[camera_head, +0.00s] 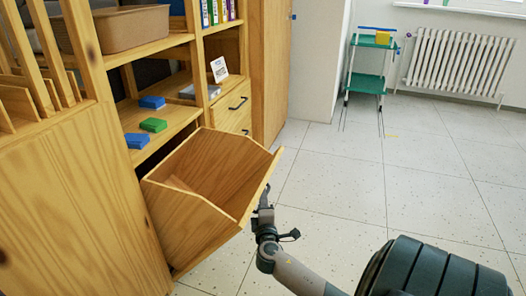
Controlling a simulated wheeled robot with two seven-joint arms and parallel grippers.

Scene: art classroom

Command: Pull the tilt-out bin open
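The wooden tilt-out bin (192,232) is tilted outward from the lower part of the shelf unit, left of centre. Its top is open and its empty-looking inside shows. My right gripper (265,196) comes in from the lower right. It is at the right side of the bin's front panel, by the panel's outer edge. I cannot tell whether it touches the panel or how its fingers stand, as it is small and partly overlapped by its own parts. My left gripper is not in view.
The wooden shelf unit (70,190) holds a brown basket (125,28), blue boxes (137,141) and a green box (153,125). A drawer with a dark handle (237,103) is behind the bin. A green cart (368,83) and a radiator (459,62) stand far back. The tiled floor (430,200) at right is clear.

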